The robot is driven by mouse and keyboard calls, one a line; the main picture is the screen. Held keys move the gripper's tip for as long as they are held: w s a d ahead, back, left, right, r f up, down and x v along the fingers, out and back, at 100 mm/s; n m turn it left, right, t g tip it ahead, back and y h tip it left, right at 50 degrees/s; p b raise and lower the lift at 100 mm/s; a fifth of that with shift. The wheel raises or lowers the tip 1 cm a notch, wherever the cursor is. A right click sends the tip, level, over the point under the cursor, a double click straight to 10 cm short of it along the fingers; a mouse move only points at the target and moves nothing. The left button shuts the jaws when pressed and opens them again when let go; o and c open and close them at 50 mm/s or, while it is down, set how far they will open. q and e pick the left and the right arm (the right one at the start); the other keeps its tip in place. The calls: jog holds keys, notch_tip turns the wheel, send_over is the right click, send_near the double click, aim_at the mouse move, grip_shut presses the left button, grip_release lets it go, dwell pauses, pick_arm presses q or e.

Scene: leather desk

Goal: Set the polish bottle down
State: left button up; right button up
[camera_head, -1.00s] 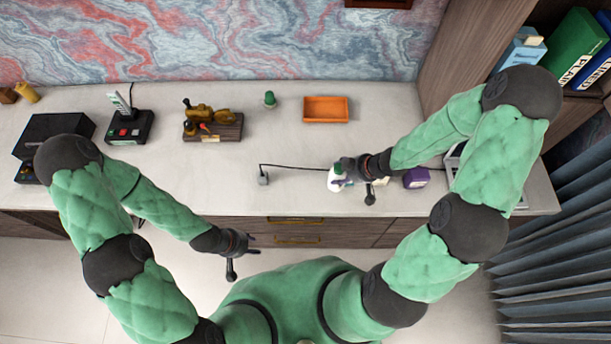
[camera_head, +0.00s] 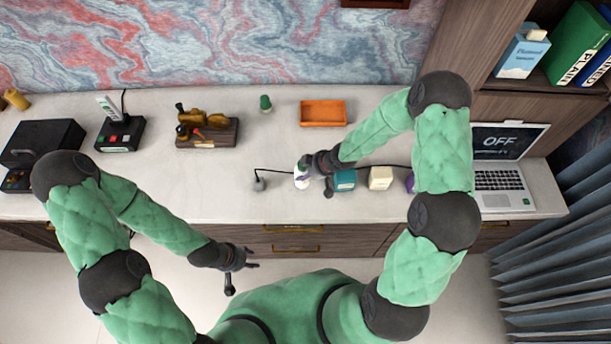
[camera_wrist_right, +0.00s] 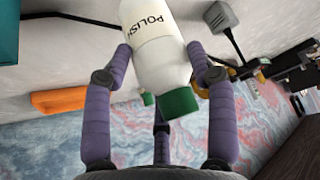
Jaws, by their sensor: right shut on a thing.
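The polish bottle (camera_head: 301,177) is white with a green cap. It is at my right gripper (camera_head: 315,172), over the front part of the desk (camera_head: 210,196). In the right wrist view the bottle (camera_wrist_right: 158,48) reads "POLISH" and sits between the purple fingers of the right gripper (camera_wrist_right: 159,60), which is shut on it. That view is upside down, and the bottle leans a little in it. I cannot tell whether its base touches the desk. My left gripper (camera_head: 240,266) is open and empty, in front of the desk edge.
A grey block with a cable (camera_head: 259,184) lies just left of the bottle. A teal box (camera_head: 344,181), cream box (camera_head: 381,178) and laptop (camera_head: 500,180) stand to the right. An orange tray (camera_head: 323,113) is behind. Clear desk lies left of the grey block.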

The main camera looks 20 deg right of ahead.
jog(key=shift+w+a+f+b, duration=0.15)
jog(key=shift+f+b, duration=0.35)
jog(key=shift+f, duration=1.2)
jog(key=shift+f, duration=0.15)
jog(key=o, duration=1.3)
jog(key=shift+o, duration=0.2)
jog(key=shift+r, duration=0.25)
jog(key=p+v, duration=0.5)
jog(key=v, duration=0.7)
jog(key=s+a+f+m+g, duration=0.2)
jog(key=s+a+f+m, duration=0.3)
jog(key=s, duration=0.3)
jog(key=s+a+f+m+g, duration=0.2)
jog(key=s+a+f+m, duration=0.3)
jog(key=s, duration=0.4)
jog(key=shift+s+a+f+g, duration=0.2)
jog(key=shift+s+f+g, duration=0.1)
jog(key=shift+f, duration=0.15)
